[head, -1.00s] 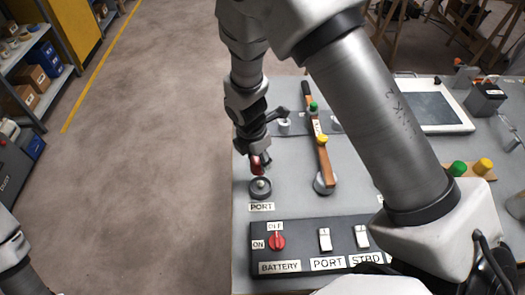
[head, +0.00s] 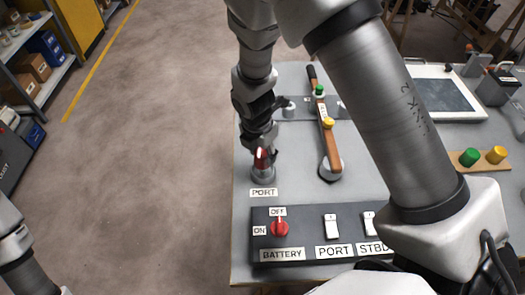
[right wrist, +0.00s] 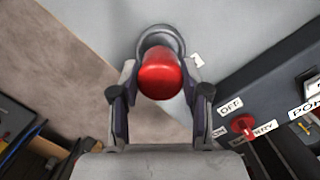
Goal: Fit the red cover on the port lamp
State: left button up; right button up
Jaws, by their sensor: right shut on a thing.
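The red cover (head: 262,158) is between the fingers of my right gripper (head: 263,150), which is shut on it. It also shows in the right wrist view (right wrist: 160,76). The port lamp (head: 263,175) is a round grey base behind the PORT label, at the left side of the bench. The cover is right at the top of the lamp and hides its middle; I cannot tell whether it is seated. In the right wrist view the lamp's grey ring (right wrist: 160,36) shows beyond the cover. My left gripper is out of view.
A switch panel (head: 300,217) with a red battery knob (head: 280,228) lies in front of the lamp. Green (head: 469,157) and yellow (head: 496,154) covers sit on a wooden block.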

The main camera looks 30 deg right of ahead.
jog(key=shift+s+r, duration=0.1)
dwell(0.4)
jog(key=shift+d+f+p, duration=0.1)
jog(key=shift+f+p, duration=0.25)
dwell(0.3)
jog(key=shift+f, duration=0.2)
dwell(0.3)
jog(key=shift+f, duration=0.35)
jog(key=shift+f+b, duration=0.45)
jog(key=shift+f, duration=0.9)
dwell(1.1)
jog(key=o, duration=1)
jog(key=shift+o, duration=0.5)
